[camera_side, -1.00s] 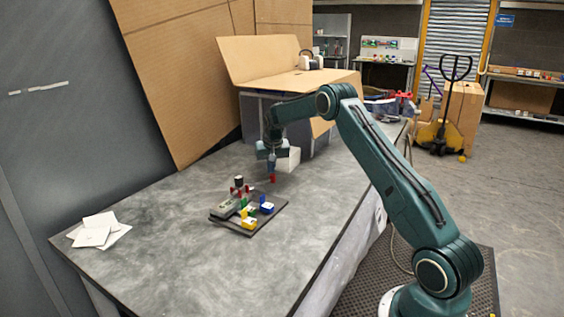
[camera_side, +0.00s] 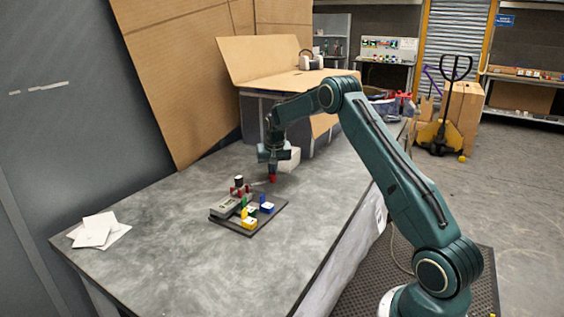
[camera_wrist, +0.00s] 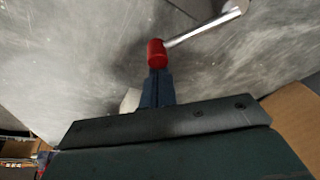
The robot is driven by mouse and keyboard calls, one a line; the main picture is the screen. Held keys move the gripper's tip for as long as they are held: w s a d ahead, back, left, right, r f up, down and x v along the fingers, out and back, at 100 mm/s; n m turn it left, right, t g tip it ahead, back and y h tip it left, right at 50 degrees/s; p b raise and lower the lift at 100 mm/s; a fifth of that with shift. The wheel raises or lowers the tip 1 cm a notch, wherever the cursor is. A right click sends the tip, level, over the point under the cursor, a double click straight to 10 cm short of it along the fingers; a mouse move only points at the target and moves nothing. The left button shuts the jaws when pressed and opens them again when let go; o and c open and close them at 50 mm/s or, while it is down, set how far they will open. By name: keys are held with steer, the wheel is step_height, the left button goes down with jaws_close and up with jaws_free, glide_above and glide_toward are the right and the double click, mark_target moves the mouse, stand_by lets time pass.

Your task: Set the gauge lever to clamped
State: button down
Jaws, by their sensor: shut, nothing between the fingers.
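The gauge lever shows as a bright metal rod with a red knob (camera_side: 273,179) in the side view, off the right rear of the fixture board (camera_side: 232,229). In the wrist view the red knob (camera_wrist: 157,53) is near the top centre, and the metal rod (camera_wrist: 205,28) runs from it to the upper right. My gripper (camera_side: 272,168) is shut and empty, pointing down right at the knob. Its fingertips (camera_wrist: 156,78) overlap the knob's lower edge in the wrist view; I cannot tell whether they touch.
A white box (camera_side: 289,158) stands behind my gripper. White sheets (camera_side: 98,230) lie at left. The front tabletop is clear.

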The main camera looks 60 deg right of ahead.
steer(key=shift+s, duration=0.1)
steer(key=s+a+m, duration=0.1)
steer(key=s+m+g, duration=0.1)
steer(key=m, duration=0.1)
steer(key=shift+s+a+m+h, duration=0.2)
steer(key=shift+a+m+h, duration=0.1)
steer(key=shift+a, duration=0.05)
steer(key=s+a+m, duration=0.1)
steer(key=s+a+m+g, duration=0.1)
steer(key=m, duration=0.1)
steer(key=shift+a+m, duration=0.1)
steer(key=shift+m, duration=0.2)
steer(key=a+m, duration=0.1)
steer(key=s+a+m+g, duration=0.1)
steer(key=m, duration=0.1)
steer(key=shift+a, duration=0.2)
steer(key=shift+a+m, duration=0.25)
steer(key=shift+m, duration=0.15)
steer(key=shift+s+a, duration=0.1)
steer(key=shift+a, duration=0.45)
